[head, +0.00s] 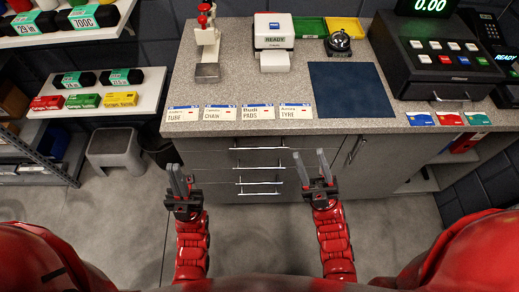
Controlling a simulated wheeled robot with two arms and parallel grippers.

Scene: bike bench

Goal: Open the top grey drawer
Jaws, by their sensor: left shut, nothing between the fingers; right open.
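The grey drawers sit in the front of the counter, below its top. The top grey drawer (240,142) appears closed, with a silver bar handle (260,148) across its front. Lower drawers with similar silver handles (260,183) show beneath it. My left gripper (180,174) is shut and empty, left of the drawer handles. My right gripper (311,164) is open and empty, its fingers pointing up the picture to the right of the top handle. Neither gripper appears to touch a handle.
The speckled counter top (230,95) overhangs the drawers and bears label cards (220,113), a blue mat (350,90) and a cash register (430,60). A grey stool (115,145) and shelves (40,165) stand left. Floor (250,235) between my arms is clear.

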